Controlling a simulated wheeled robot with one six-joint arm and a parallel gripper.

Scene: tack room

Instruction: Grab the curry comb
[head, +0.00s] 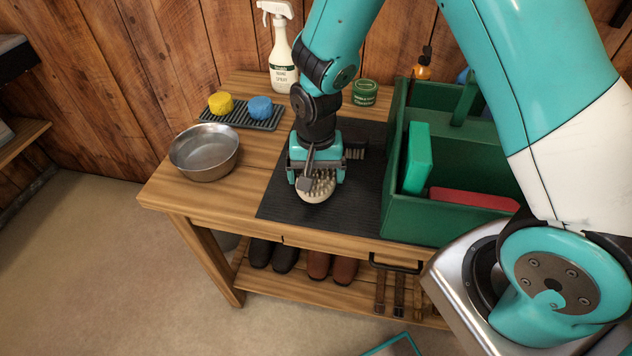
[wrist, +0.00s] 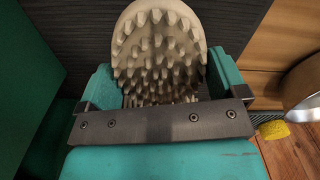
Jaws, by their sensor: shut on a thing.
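The curry comb (head: 318,189) is cream-coloured with rows of blunt teeth. My gripper (head: 316,174) is shut on it above the dark ribbed mat (head: 285,199) on the wooden bench. In the wrist view the curry comb (wrist: 160,50) sits between the two teal fingers (wrist: 155,92), its toothed face towards the camera. Its lower part is hidden behind the grey crossbar of my gripper. I cannot tell whether the comb touches the mat.
A green tote (head: 425,222) with a green block and a red item stands right of the mat. A metal bowl (head: 204,153), a tray (head: 242,119) with yellow and blue sponges, a spray bottle (head: 281,62) and a green tin (head: 364,93) surround it.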

